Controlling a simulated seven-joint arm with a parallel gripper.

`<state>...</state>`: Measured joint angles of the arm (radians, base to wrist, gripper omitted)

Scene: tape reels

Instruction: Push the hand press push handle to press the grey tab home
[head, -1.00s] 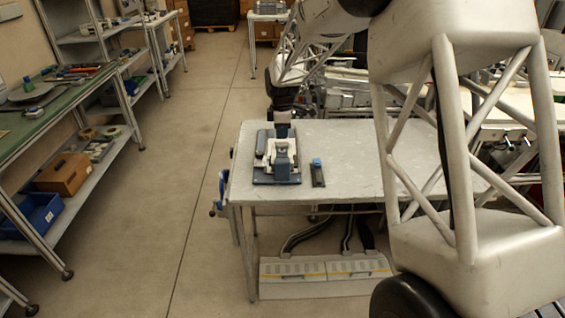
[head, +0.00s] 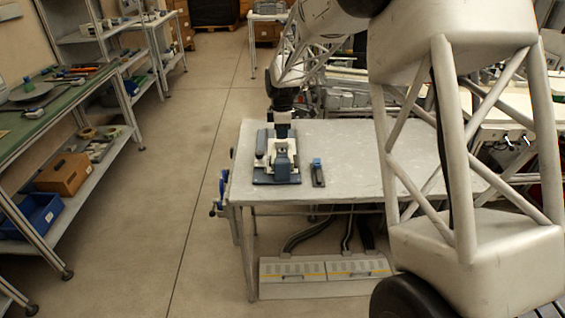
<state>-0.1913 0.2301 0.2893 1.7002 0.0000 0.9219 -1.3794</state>
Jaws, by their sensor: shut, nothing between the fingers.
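The hand press (head: 262,172) stands on the grey table near its left end, with a dark blue-grey base and white upper parts. My gripper (head: 283,128) points down at the back of the press, at or just above its upper part. It is small here; it is shut with nothing held. I cannot tell whether it touches the push handle, which I cannot make out apart from the other press parts. The grey tab cannot be made out either.
A small dark block with a blue top (head: 317,172) lies just right of the press. The table (head: 360,150) is bare further right. A blue vise-like fitting (head: 222,190) is on its left edge. Shelves with bins (head: 45,215) stand far left.

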